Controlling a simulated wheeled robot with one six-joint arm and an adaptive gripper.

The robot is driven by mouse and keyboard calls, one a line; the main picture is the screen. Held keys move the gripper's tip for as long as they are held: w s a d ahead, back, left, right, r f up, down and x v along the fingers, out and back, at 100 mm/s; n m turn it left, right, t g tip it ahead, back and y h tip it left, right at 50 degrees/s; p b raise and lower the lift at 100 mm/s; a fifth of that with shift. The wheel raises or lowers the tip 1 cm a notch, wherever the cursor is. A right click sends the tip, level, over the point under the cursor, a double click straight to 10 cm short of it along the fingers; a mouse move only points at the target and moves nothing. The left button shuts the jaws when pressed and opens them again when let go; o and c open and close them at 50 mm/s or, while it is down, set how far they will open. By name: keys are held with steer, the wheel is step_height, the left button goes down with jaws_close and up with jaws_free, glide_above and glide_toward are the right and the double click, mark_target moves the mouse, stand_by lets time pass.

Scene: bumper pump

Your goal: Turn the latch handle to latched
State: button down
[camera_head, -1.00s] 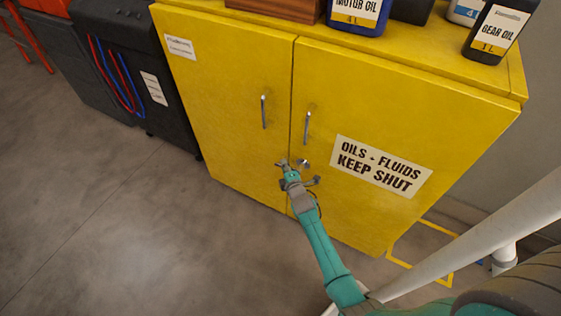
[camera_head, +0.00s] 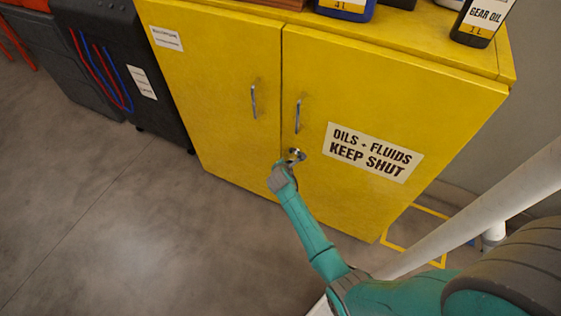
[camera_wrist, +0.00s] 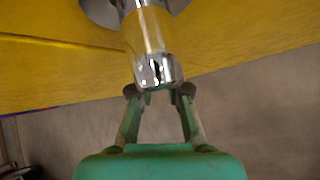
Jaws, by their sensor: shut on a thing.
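The latch handle (camera_head: 297,154) is a small chrome lever on the yellow cabinet, below the two door pulls and close to the seam between the doors. In the wrist view the latch handle (camera_wrist: 152,35) runs from a round chrome base down toward my gripper (camera_wrist: 158,92). The fingertips sit on either side of its free end, shut on it. In the head view my gripper (camera_head: 287,166) is at the latch, and the wrist hides most of its fingers. Both cabinet doors (camera_head: 215,115) look closed.
Two vertical door pulls (camera_head: 298,115) stand above the latch. A sign (camera_head: 372,152) is on the right door. Bottles (camera_head: 480,22) stand on the cabinet top. A dark cart (camera_head: 125,70) is at left. A pale pole (camera_head: 480,215) crosses the right side. The floor at left is clear.

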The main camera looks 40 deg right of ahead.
steer(key=shift+s+d+f+n+g+h, duration=0.25)
steer(key=shift+s+n+g, duration=0.25)
steer(key=shift+g, duration=0.35)
steer(key=shift+s+d+f+n+g+h, duration=0.15)
steer(key=shift+s+n+g+h, duration=0.25)
steer(key=shift+s+g, duration=0.4)
steer(key=shift+s+d+f+n+g+h, duration=0.2)
steer(key=shift+s+n+g, duration=0.25)
steer(key=shift+g, duration=0.5)
steer(key=c, duration=1.1)
jaws_free()
steer(key=v, duration=1.2)
